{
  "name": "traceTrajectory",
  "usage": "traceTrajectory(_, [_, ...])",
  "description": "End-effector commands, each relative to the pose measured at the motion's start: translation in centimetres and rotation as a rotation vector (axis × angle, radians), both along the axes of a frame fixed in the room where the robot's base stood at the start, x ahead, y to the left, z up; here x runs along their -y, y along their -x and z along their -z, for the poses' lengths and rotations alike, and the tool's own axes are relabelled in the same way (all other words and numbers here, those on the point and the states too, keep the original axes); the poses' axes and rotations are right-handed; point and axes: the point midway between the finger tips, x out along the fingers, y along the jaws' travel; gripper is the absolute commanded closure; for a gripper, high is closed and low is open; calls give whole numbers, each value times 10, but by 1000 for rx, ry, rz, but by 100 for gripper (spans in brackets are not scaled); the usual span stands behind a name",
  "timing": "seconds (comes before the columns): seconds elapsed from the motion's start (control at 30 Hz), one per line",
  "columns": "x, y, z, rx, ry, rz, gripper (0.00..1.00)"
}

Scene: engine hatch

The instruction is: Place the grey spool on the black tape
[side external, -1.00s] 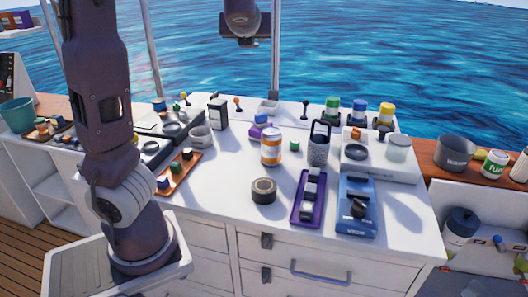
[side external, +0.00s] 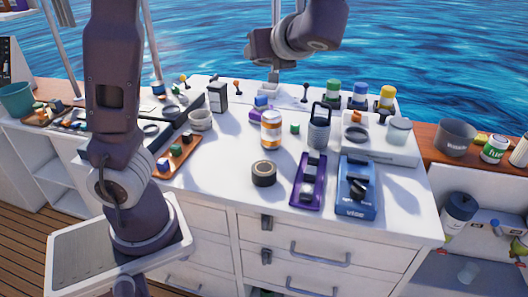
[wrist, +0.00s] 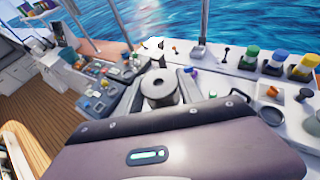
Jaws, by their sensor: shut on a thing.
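The grey spool (wrist: 161,90) shows in the wrist view just beyond the dark body of my gripper (wrist: 160,115), with the hole in its top facing up. In the side view the end of my arm is high over the back of the counter, and the spool cannot be made out there. The black tape (side external: 264,173) lies flat on the white counter near its front edge, with nothing on top of it.
An orange-and-white jar (side external: 271,130) stands behind the tape. A purple tray (side external: 307,181) and a blue device (side external: 356,187) lie to its right.

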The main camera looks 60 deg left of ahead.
Motion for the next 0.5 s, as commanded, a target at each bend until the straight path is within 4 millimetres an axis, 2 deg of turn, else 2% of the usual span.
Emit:
traceTrajectory(0.3, [-1,2,133,-17,-8,1,96])
traceTrajectory(0.4, [-1,1,167,-13,-5,1,96])
traceTrajectory(0.5, [-1,1,186,-8,-3,1,96])
